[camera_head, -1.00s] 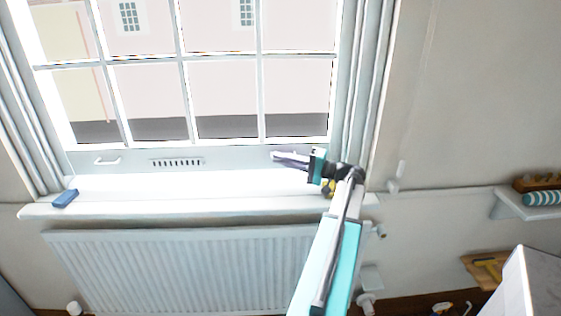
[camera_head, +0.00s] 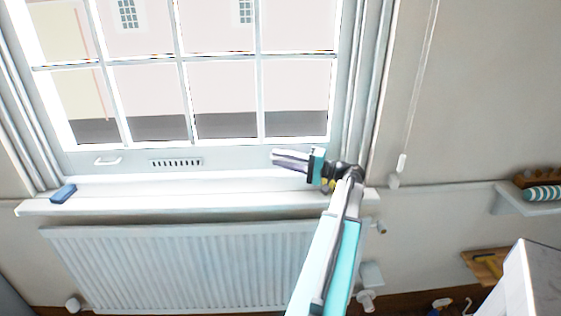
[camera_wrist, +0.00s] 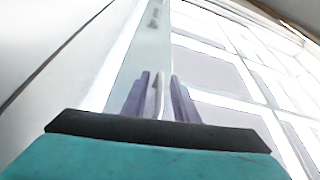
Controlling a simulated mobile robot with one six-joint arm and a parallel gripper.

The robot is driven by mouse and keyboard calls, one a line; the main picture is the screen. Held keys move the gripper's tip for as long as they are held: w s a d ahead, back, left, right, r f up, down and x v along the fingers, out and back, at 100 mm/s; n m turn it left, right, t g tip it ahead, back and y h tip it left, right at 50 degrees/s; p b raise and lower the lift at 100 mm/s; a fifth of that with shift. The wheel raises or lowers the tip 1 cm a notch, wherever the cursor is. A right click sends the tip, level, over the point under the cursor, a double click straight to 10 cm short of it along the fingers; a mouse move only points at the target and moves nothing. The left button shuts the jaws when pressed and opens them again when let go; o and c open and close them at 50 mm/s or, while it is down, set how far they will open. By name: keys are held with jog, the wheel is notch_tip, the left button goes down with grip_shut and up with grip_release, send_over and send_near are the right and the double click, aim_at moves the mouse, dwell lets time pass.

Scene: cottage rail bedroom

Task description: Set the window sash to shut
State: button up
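The window sash (camera_head: 228,158) is a white-grey frame with several panes, its bottom rail standing a little above the white sill (camera_head: 150,200). A small white handle (camera_head: 107,161) shows at the left of the rail. My gripper (camera_head: 273,157) is at the right part of the rail. In the wrist view, my gripper (camera_wrist: 160,78) has its two purple-grey fingers a little apart, with a thin white piece between them. Whether they press on it I cannot tell. The rail behind the fingers is partly hidden.
A blue block (camera_head: 63,193) lies on the left end of the sill. A white radiator (camera_head: 180,265) is below the sill. A cord (camera_head: 420,85) hangs to the right of the window. A shelf (camera_head: 525,199) and a white-sided unit (camera_head: 520,280) stand at the right.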

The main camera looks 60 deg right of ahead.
jog(key=shift+r, duration=0.15)
jog(key=shift+r, duration=0.85)
jog(key=s+a+r+b, duration=0.2)
jog(key=s+a+r, duration=0.1)
jog(key=s+a, duration=0.6)
jog(key=shift+s+a+b, duration=0.15)
jog(key=shift+a+b, duration=0.2)
jog(key=shift+a, duration=1.75)
